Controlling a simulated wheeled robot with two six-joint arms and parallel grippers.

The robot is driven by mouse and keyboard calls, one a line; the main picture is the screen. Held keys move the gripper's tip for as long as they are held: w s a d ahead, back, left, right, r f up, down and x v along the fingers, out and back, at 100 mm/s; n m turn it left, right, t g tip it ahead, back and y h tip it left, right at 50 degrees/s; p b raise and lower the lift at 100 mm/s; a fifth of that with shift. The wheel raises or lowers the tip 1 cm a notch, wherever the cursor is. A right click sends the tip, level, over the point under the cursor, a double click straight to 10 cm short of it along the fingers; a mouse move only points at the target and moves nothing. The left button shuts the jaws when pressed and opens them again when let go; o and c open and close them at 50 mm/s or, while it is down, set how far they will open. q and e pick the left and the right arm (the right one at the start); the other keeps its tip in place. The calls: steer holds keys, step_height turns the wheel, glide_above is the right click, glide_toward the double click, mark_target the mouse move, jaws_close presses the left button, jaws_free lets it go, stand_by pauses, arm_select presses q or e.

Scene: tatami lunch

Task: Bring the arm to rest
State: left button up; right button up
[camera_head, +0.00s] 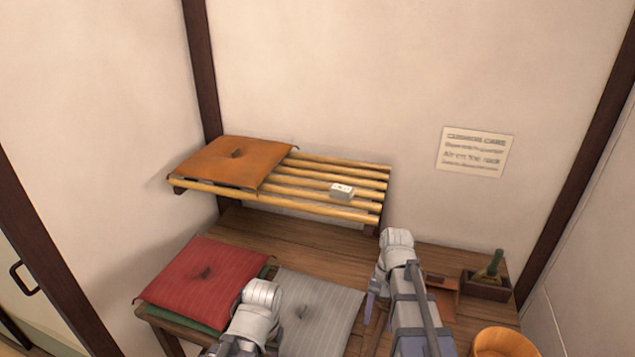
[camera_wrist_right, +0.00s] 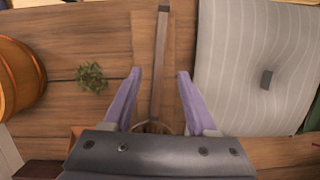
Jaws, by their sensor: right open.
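My right arm (camera_head: 397,245) reaches over the right part of the wooden table. In the right wrist view my right gripper (camera_wrist_right: 160,76) has its two purple fingers spread apart, with nothing held between them. It hangs above the tabletop, beside a grey striped cushion (camera_wrist_right: 235,75). A thin brown stick-like thing (camera_wrist_right: 160,50) shows below, between the fingers. A joint of my left arm (camera_head: 258,305) shows at the bottom of the head view. My left gripper is not seen.
A red cushion (camera_head: 200,280) lies on a green one (camera_head: 190,320). A slatted shelf (camera_head: 320,185) holds an orange cushion (camera_head: 225,160) and a small white block (camera_head: 342,190). At right are a wooden tub (camera_head: 500,340) and a dark box (camera_head: 480,287) with a green bottle-like thing (camera_head: 493,265).

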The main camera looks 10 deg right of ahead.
steer(key=s+a+r+n+t+h+p, duration=0.1)
steer(key=s+a+n, duration=0.2)
steer(key=a+n, duration=0.2)
steer(key=s+a+r+n+t+h+p, duration=0.1)
steer(key=a+n, duration=0.4)
steer(key=a, duration=0.7)
steer(key=s+p, duration=0.1)
steer(key=s, duration=0.1)
steer(key=shift+s+a+r+h, duration=0.15)
steer(key=shift+s+r+h, duration=0.25)
steer(key=shift+c, duration=0.6)
steer(key=shift+a, duration=0.15)
